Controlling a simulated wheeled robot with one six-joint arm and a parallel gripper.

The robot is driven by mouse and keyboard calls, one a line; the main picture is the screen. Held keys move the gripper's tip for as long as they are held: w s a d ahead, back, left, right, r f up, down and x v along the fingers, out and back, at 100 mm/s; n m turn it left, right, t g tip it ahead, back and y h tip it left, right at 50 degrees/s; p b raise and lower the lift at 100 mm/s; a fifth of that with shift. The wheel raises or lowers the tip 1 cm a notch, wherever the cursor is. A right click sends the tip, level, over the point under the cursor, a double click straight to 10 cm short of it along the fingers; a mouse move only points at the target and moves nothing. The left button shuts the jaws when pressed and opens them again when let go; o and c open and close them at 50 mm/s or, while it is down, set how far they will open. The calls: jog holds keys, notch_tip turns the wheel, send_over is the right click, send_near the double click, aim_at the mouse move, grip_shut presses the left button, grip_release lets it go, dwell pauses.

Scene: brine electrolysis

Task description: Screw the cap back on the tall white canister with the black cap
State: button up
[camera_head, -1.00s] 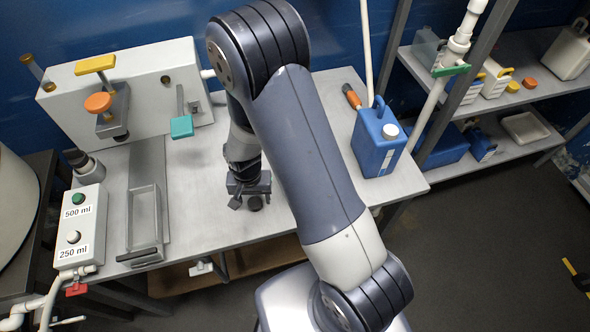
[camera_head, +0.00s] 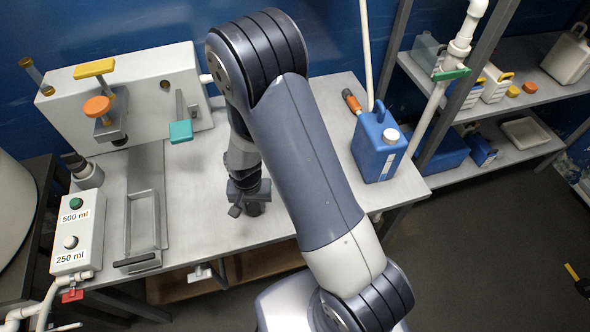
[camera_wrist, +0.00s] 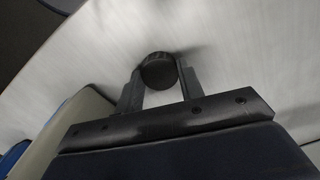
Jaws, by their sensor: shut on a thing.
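The black cap (camera_wrist: 158,71) is a round dark disc between the fingers of my gripper (camera_wrist: 160,82) in the wrist view. My gripper is shut on it. In the head view, my gripper (camera_head: 246,204) points down over the workbench, with the dark cap (camera_head: 256,209) at its tips. I cannot tell whether the cap touches the bench. A pale, block-like shape (camera_wrist: 78,122) shows beside my gripper in the wrist view. I cannot tell whether it is the white canister. No tall white canister is clear in the head view, where my arm hides part of the bench.
A blue jug (camera_head: 379,147) with a white cap stands on the bench's right end. A grey wall unit (camera_head: 150,92) with coloured handles is at the back left. A metal tray (camera_head: 143,228) and a button box (camera_head: 77,240) lie left. Shelves (camera_head: 540,90) are at right.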

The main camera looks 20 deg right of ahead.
jog(key=c, duration=0.3)
jog(key=shift+r+p, duration=1.6)
jog(key=shift+r, duration=0.9)
